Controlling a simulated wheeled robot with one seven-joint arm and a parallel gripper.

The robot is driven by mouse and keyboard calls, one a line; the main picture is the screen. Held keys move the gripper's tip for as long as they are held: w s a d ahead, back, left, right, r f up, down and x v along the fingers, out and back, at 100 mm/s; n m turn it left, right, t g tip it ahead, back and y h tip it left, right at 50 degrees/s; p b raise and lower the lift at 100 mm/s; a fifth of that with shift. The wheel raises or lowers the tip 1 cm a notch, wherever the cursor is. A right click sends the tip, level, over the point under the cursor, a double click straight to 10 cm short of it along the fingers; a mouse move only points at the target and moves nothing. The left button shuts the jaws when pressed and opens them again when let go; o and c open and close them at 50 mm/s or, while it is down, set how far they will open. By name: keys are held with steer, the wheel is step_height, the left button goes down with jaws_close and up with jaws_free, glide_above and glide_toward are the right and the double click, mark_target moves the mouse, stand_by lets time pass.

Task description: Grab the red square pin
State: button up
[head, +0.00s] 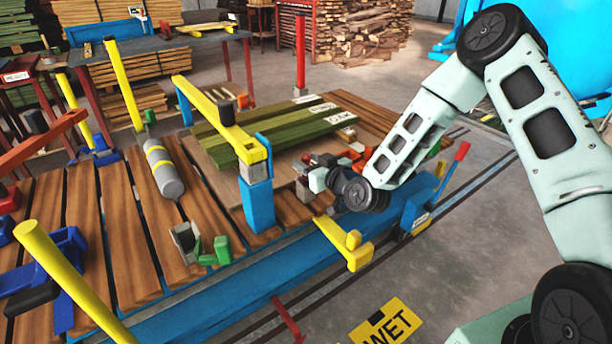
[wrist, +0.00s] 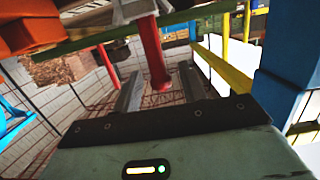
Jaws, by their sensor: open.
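A red bar (wrist: 151,55), probably the red square pin, shows in the wrist view under a grey metal part (wrist: 135,10). Its lower end appears between the two fingers of my gripper (wrist: 161,78), which are apart. I cannot tell whether either finger touches it. In the head view my gripper (head: 317,180) is at the right side of the slatted table, beside a small cluster of red and grey parts (head: 325,160). My wrist partly hides that cluster, and I cannot single out the pin there.
A blue post (head: 258,204) with a yellow arm (head: 218,120) stands just left of my gripper; the post is close at right in the wrist view (wrist: 285,60). Green boards (head: 255,138) lie behind. A yellow bracket (head: 345,245) juts from the table's front edge.

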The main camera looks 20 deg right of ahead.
steer(key=shift+x, duration=0.8)
jaws_close()
steer(key=shift+r, duration=0.1)
